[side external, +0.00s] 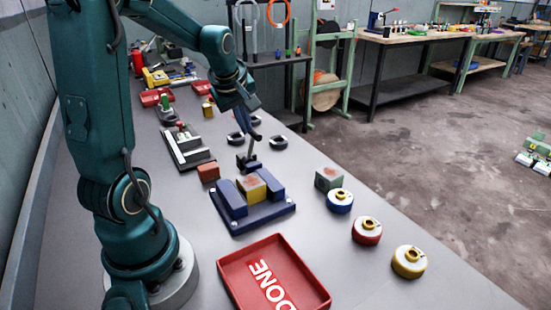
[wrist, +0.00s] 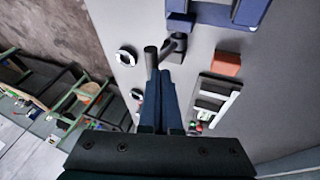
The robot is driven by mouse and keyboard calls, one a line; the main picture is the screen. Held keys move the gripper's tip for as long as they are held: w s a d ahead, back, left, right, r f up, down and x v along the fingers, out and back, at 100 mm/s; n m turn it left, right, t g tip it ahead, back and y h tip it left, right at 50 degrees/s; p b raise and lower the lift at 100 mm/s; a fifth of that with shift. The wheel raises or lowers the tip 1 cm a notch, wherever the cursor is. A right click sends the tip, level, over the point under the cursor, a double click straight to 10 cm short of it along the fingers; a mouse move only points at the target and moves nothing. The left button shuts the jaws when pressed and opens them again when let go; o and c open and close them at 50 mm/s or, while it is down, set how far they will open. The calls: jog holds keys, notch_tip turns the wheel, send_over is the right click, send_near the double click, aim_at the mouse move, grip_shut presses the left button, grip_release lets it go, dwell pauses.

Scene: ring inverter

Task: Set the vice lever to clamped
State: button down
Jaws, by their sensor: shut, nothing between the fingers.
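The blue vice (side external: 232,199) sits on the bench, with a yellow block (side external: 251,189) with a reddish top between its two jaws. Its dark lever (side external: 250,153) stands up at the vice's far end, tilted. In the wrist view the lever (wrist: 151,57) shows just beyond the fingertips, and part of the vice (wrist: 247,12) shows at the top edge. My gripper (side external: 257,121) is shut and empty, pointing down at the lever's upper end. In the wrist view its fingers (wrist: 158,74) lie together close to the lever; I cannot tell whether they touch it.
A reddish block (side external: 208,172) and a black-and-white fixture (side external: 187,148) stand left of the lever. Dark rings (side external: 278,142) lie to its right. A grey-green block (side external: 328,178), round coloured pieces (side external: 366,230) and a red DONE tray (side external: 235,277) are nearer the camera.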

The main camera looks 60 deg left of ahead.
jog(key=shift+w, duration=0.2)
jog(key=shift+w+g, duration=0.15)
jog(key=shift+g, duration=0.15)
jog(key=shift+w+g, duration=0.4)
jog(key=shift+w, duration=0.1)
jog(key=shift+w+f+m+g, duration=0.15)
jog(key=shift+w+m+g, duration=0.15)
jog(key=shift+w+g, duration=0.5)
jog(key=w+f, duration=0.5)
jog(key=w, duration=0.1)
jog(key=shift+w, duration=0.4)
dwell(1.1)
